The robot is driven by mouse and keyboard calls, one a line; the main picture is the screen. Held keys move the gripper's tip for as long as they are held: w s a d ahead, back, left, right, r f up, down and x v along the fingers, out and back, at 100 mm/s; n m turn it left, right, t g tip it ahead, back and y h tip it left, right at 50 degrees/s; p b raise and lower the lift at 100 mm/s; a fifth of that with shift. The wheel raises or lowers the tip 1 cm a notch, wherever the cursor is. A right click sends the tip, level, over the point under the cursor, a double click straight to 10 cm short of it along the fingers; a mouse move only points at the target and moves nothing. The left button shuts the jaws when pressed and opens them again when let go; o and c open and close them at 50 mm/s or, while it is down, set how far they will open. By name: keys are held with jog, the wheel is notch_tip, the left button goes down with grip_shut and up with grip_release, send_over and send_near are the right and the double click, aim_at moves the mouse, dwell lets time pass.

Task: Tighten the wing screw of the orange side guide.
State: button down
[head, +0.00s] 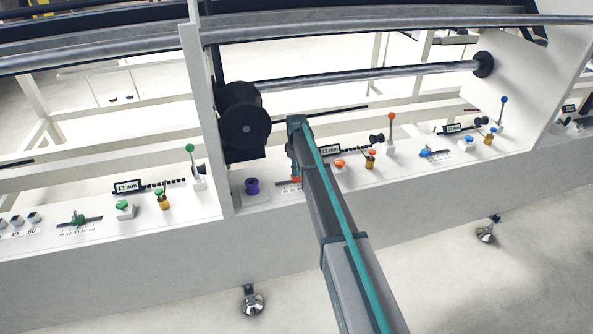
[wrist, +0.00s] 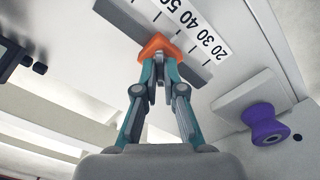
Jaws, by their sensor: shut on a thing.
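The orange side guide (wrist: 157,44) sits on a grey slotted rail beside a printed scale (wrist: 194,34) marked 20, 30, 40 and 50 in the wrist view. My gripper (wrist: 159,66) is shut at the guide, its fingertips together on the wing screw there. The fingers hide the screw itself, so how it is turned cannot be seen. In the head view a bit of the orange guide (head: 297,180) shows beside my gripper, which comes down over the panel; my arm covers most of the rail.
A purple knob (wrist: 268,125) stands near the rail, also in the head view (head: 252,186). A black roller (head: 244,115) and an upright white plate (head: 207,110) stand close left of my arm. Orange knobs (head: 340,164) and an orange-tipped lever (head: 391,132) stand to the right.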

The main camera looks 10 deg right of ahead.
jog(key=m+b, duration=0.1)
jog(key=m, duration=0.3)
jog(key=shift+m, duration=2.4)
jog(key=shift+b, duration=0.3)
jog(key=c, duration=1.3)
grip_release()
jog(key=shift+r, duration=0.1)
notch_tip(320, 180, up, 12)
jog(key=shift+f, duration=0.1)
